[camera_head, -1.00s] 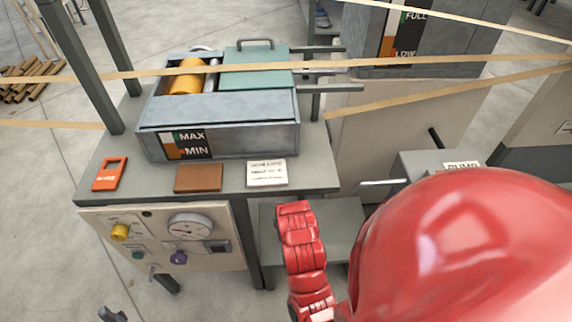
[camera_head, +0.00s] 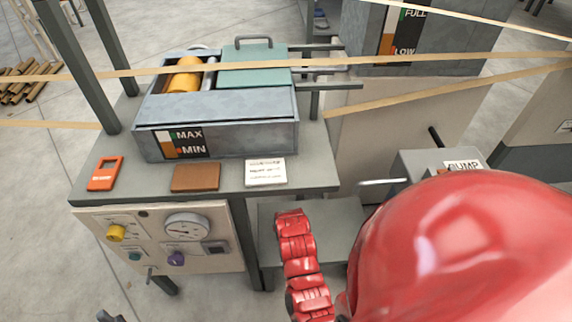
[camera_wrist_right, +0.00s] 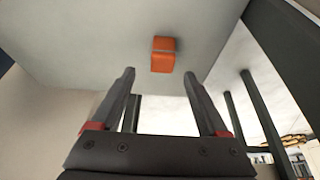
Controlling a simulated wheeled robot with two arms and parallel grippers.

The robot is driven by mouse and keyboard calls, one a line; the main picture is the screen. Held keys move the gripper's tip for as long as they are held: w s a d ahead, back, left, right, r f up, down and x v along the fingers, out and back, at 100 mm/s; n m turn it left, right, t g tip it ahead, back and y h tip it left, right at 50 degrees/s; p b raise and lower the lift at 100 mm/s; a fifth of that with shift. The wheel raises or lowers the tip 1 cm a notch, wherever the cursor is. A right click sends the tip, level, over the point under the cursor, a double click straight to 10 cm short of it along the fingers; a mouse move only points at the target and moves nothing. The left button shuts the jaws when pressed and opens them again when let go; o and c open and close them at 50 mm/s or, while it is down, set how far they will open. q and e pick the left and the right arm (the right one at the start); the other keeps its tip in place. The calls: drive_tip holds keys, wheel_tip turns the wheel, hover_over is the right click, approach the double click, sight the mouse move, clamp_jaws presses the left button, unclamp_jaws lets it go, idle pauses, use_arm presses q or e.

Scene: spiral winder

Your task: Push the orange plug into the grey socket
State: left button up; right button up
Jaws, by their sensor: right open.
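In the right wrist view a small orange block (camera_wrist_right: 163,54), seemingly the orange plug, shows against a pale grey surface (camera_wrist_right: 85,40). Nothing is between the fingers. I cannot make out the grey socket for certain in either view. In the head view my red arm (camera_head: 450,240) fills the lower right, and the right gripper's fingers do not show there.
A grey bench (camera_head: 320,175) carries a metal tank (camera_head: 225,110), an orange item with a hole (camera_head: 105,173), a brown block (camera_head: 195,177) and a white label (camera_head: 265,172). A gauge panel (camera_head: 165,240) hangs below. Tan strips (camera_head: 430,63) cross above.

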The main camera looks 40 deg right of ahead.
drive_tip(key=shift+a+b+x, duration=0.15)
drive_tip(key=shift+b+x, duration=0.05)
drive_tip(key=shift+x, duration=1.1)
drive_tip(key=shift+a+b+x, duration=0.2)
drive_tip(key=shift+x, duration=1.1)
drive_tip(key=shift+s+f, duration=0.15)
drive_tip(key=shift+s, duration=0.05)
clamp_jaws()
